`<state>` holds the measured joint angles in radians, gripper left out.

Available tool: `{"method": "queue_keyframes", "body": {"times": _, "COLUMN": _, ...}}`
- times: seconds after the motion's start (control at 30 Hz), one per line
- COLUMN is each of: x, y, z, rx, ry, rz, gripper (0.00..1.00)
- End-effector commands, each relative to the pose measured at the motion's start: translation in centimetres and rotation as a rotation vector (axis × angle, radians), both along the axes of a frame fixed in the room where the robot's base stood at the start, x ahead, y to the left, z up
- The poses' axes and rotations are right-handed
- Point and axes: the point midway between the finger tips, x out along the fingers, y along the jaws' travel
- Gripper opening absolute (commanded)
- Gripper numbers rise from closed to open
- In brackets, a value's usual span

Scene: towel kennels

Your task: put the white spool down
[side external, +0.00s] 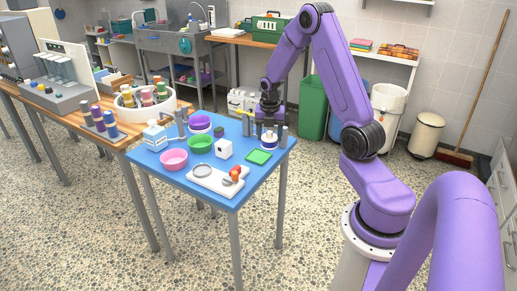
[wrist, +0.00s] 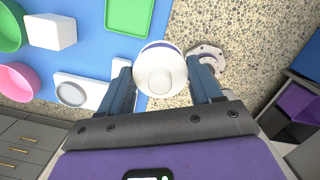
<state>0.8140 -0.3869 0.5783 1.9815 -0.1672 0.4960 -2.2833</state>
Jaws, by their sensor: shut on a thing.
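The white spool (wrist: 160,72) is between the two fingers of my gripper (wrist: 160,82) in the wrist view. It is round and white, with a thin dark blue-purple band showing at its rim. In the side view my gripper (side external: 268,128) points down over the back right part of the blue table (side external: 222,190), with the spool (side external: 268,142) at its lower end. My gripper is shut on the spool. I cannot tell whether the spool's underside touches the table.
A green square tray (side external: 258,157) lies close in front of the spool. A white block (side external: 224,149), a green bowl (side external: 200,144), a pink bowl (side external: 174,160) and a white board (side external: 218,183) with a grey disc and orange-red pieces are also on the table. The table's right edge is near.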

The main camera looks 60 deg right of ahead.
Motion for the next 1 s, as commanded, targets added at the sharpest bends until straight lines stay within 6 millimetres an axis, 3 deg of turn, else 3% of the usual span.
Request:
{"method": "queue_keyframes", "body": {"times": 0.2, "x": 3.3, "y": -2.1, "z": -1.8, "rx": 0.000, "ry": 0.000, "rz": -0.001, "gripper": 0.34}}
{"method": "queue_keyframes", "body": {"times": 0.5, "x": 6.1, "y": -3.7, "z": -5.9, "rx": 0.000, "ry": 0.001, "rz": 0.000, "gripper": 0.34}}
{"method": "queue_keyframes", "body": {"times": 0.8, "x": 7.2, "y": -4.5, "z": -7.4, "rx": 0.000, "ry": 0.000, "rz": 0.000, "gripper": 0.34}}
{"method": "queue_keyframes", "body": {"times": 1.0, "x": 7.3, "y": -4.6, "z": -10.0, "rx": 0.001, "ry": 0.003, "rz": 0.000, "gripper": 0.34}}
